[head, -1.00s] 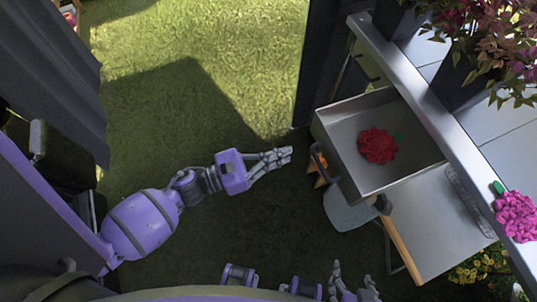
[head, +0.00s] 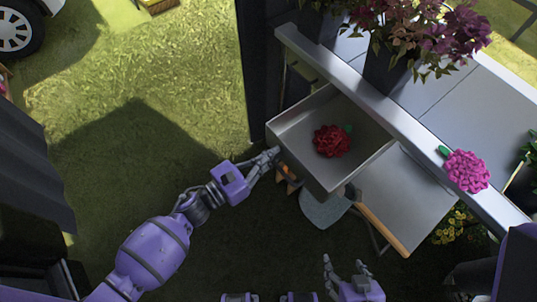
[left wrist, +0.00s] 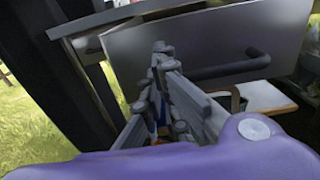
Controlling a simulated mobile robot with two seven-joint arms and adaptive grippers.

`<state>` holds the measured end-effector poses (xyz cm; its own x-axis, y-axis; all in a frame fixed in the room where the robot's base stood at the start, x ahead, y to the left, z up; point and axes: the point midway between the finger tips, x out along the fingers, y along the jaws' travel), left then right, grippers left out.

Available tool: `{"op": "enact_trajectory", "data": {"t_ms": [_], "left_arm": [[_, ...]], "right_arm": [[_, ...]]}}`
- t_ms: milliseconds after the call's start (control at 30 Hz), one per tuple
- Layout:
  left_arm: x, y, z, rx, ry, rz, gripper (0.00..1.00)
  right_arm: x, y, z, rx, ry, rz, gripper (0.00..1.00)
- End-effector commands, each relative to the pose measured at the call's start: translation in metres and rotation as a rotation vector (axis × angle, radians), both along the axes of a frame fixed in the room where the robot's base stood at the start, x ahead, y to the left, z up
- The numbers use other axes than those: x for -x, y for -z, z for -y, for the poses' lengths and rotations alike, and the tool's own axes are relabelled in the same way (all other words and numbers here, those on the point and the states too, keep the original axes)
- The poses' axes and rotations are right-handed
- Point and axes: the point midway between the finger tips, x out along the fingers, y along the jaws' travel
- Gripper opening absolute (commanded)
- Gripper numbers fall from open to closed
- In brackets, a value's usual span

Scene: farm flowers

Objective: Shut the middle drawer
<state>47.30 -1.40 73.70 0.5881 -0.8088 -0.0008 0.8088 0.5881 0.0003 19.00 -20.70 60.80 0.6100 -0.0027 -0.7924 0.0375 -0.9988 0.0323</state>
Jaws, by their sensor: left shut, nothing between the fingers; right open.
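A grey metal drawer (head: 375,153) is pulled out from under the counter, with a red flower (head: 332,140) lying inside. Its front panel (left wrist: 200,45) and dark bar handle (left wrist: 232,69) show in the left wrist view. My left gripper (head: 273,155) is shut and empty, with its fingertips at the outer face of the drawer front. In the left wrist view the fingertips (left wrist: 162,54) overlap the panel, left of the handle. I cannot tell whether they touch it. My right gripper (head: 345,268) is open and empty, below the drawer in the head view.
A counter edge (head: 400,112) runs above the drawer, bearing a pink flower (head: 466,171) and a dark vase of purple flowers (head: 388,67). A shovel (head: 326,207) and a wooden handle (head: 383,228) are below the drawer. A dark post (head: 257,65) stands beside it. Grass at left is open.

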Motion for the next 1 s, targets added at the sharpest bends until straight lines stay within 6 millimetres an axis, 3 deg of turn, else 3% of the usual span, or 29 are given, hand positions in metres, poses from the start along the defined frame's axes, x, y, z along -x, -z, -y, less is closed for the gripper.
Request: {"op": "enact_trajectory", "data": {"t_ms": [267, 1000], "left_arm": [[-0.017, 0.001, 0.025, 0.004, 0.002, 0.002, 0.00], [-0.127, 0.003, 0.176, 0.002, 0.002, 0.000, 0.00]], "right_arm": [[0.005, 0.011, 0.000, 0.001, -0.003, -0.012, 0.61], [0.010, 0.066, -0.009, -0.007, -0.017, -0.045, 0.61]]}}
